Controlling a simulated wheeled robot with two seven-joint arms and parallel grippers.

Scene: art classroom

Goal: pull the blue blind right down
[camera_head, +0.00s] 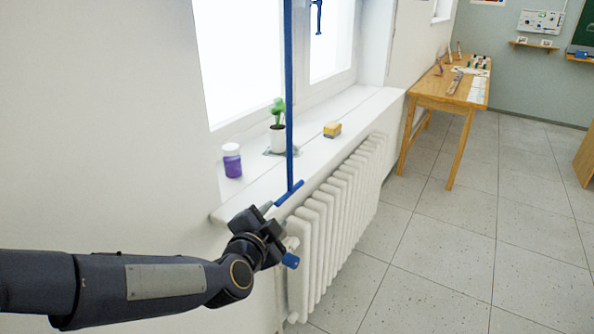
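A long, narrow blue strip (289,90) hangs in front of the window, from the top of the picture down to the sill's height. I cannot tell whether it is the blind seen edge-on or its pull. A slanted blue bar (292,191) is at its lower end. My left gripper (273,224) is just below and left of this bar, in front of the sill's edge. Its fingers are dark and small, so I cannot tell whether they are open or touch the bar. My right gripper is out of view.
The white sill (312,152) holds a purple jar (232,163), a potted plant (278,134) and a yellow block (332,129). A white radiator (335,220) stands below. A blue window handle (319,16) is above.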

